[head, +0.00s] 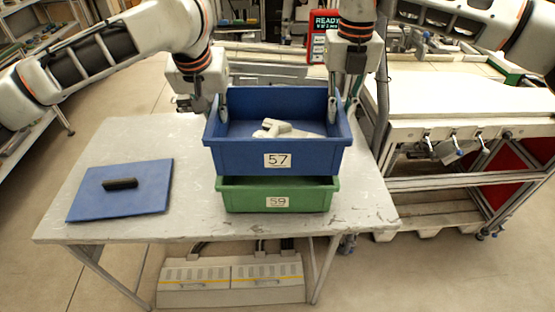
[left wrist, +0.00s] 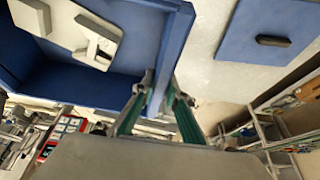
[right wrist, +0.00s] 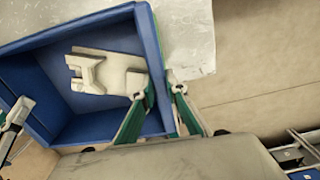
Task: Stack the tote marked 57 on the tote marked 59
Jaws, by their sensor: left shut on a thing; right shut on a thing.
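The blue tote marked 57 (head: 240,158) is directly above the green tote marked 59 (head: 240,196), which stands on the grey table. I cannot tell whether the blue tote rests on the green one or hangs just above it. A pale grey part lies inside the blue tote (head: 285,129). My left gripper (head: 222,112) is shut on the blue tote's left wall; the left wrist view shows its fingers either side of the wall (left wrist: 160,90). My right gripper (head: 340,112) is shut on the right wall, as the right wrist view also shows (right wrist: 162,92). The green tote's inside is hidden.
A blue lid or board (head: 95,205) with a black handle (head: 120,184) lies on the table (head: 185,225) at the left. A white bench (head: 460,98) stands to the right. A red display (head: 322,24) stands behind. The table's front edge is close to the green tote.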

